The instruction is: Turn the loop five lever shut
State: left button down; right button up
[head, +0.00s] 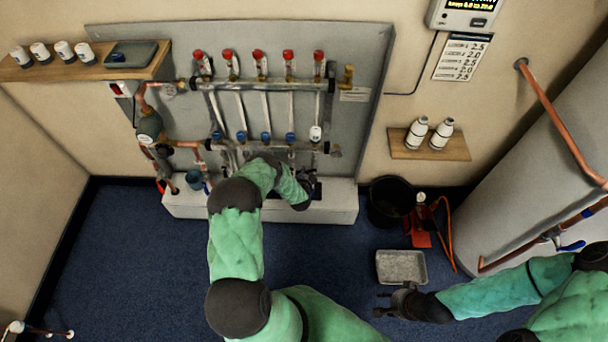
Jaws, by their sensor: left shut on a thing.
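My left gripper (312,176) is just below the right end of the lower rail, under the white-capped loop. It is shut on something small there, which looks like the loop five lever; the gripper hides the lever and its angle. My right gripper (384,304) is open and empty, low over the floor.
A white plinth (340,205) runs below the manifold. A black bucket (390,203), a red pump (418,228) and a grey tray (402,267) stand right of it. A large grey tank with copper pipes (565,125) fills the right side. Blue floor is open at left.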

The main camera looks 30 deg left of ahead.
pick_arm(q)
jog(key=shift+d+r+m+y, duration=0.1)
jog(key=shift+m+y, duration=0.2)
jog(key=shift+w, duration=0.1)
jog(key=c, duration=1)
grip_release()
jog(key=shift+r, duration=0.1)
jog(key=shift+o, duration=0.2)
jog(key=v, duration=1.2)
